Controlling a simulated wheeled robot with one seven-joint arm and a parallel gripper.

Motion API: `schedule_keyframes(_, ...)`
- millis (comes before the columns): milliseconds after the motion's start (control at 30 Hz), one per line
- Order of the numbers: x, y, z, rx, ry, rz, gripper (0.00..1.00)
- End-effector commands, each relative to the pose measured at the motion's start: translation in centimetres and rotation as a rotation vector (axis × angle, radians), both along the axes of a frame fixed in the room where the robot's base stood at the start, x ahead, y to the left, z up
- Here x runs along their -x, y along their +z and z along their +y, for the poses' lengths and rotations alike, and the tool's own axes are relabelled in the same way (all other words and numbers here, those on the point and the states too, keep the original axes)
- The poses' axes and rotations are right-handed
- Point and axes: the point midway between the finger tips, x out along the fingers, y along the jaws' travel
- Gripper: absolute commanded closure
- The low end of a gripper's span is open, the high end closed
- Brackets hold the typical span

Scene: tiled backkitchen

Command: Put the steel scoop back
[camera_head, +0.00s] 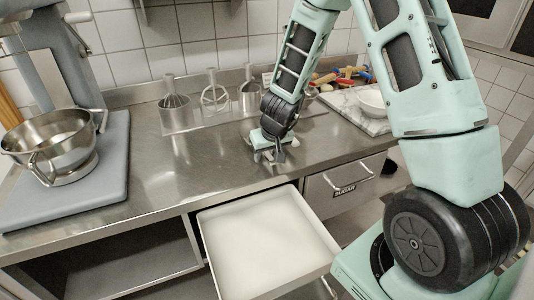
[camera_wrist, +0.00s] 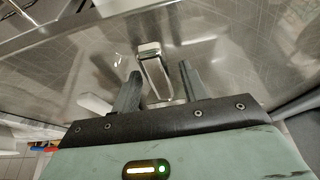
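The steel scoop (camera_wrist: 153,72) shows in the wrist view as a shiny narrow metal piece, apparently its handle, lying on the steel counter. It lies between the two fingers of my gripper (camera_wrist: 160,75), with a gap on each side. The fingers are open around it and do not visibly grip it. The rest of the scoop is hidden behind the gripper body. In the head view my gripper (camera_head: 268,158) points down at the counter near its front edge, and the scoop is mostly hidden there.
An open drawer (camera_head: 206,232) filled with white powder juts out below the counter (camera_head: 210,170). A shut drawer labelled SUGAR (camera_head: 340,188) is to its right. Mixer attachments (camera_head: 215,98) stand at the back. A mixer with steel bowl (camera_head: 50,145) is left; a white bowl (camera_head: 371,103) is right.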

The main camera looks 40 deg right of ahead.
Motion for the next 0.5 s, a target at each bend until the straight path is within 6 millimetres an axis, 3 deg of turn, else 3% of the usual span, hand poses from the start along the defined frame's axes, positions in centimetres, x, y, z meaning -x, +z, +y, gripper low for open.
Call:
schedule_keyframes(300,0.0,0.3,0.0,0.0,0.0,0.0,0.57)
schedule_keyframes(500,0.9,3.2,0.2,0.003,0.002,-0.003,0.57)
